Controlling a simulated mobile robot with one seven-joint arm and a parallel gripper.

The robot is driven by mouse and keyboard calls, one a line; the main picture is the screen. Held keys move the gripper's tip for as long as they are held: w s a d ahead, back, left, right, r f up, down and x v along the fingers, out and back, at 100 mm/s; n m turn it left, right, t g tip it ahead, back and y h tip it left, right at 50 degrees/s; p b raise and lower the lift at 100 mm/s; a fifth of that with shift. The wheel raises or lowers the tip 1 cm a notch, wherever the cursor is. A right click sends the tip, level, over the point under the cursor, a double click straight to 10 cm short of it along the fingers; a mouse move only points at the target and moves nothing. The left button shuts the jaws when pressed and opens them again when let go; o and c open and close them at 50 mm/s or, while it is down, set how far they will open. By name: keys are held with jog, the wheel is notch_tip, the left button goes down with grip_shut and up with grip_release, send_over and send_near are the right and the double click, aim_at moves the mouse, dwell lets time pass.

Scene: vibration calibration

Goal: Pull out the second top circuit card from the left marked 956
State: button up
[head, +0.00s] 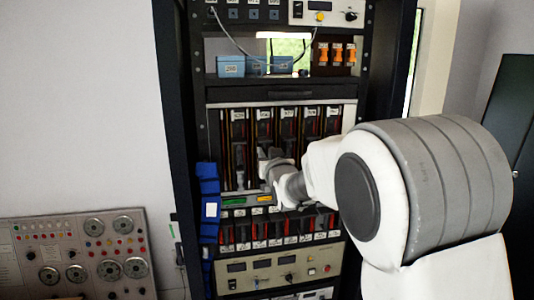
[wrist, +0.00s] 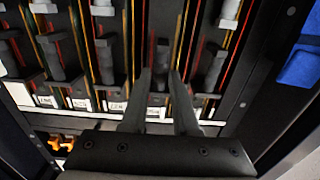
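The top row of circuit cards stands upright in the rack, with white labels along its top edge. The second card from the left, with its label (head: 263,114), is partly covered by my gripper (head: 268,160) in the head view. The label's number is too small to read surely. The wrist view shows the row inverted, with the blue item on the right. There my gripper (wrist: 163,75) is open, its two fingers apart. The dark handle (wrist: 160,62) of the second card shows between and just beyond the fingertips. Contact cannot be told.
Neighbouring card handles (wrist: 214,66) stand close on both sides. A lower row of cards (head: 270,232) sits beneath a shelf with green and orange labels (head: 233,201). A blue item (head: 208,205) hangs at the rack's left post. A control panel (head: 80,255) stands at lower left.

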grip_shut()
dwell(1.1)
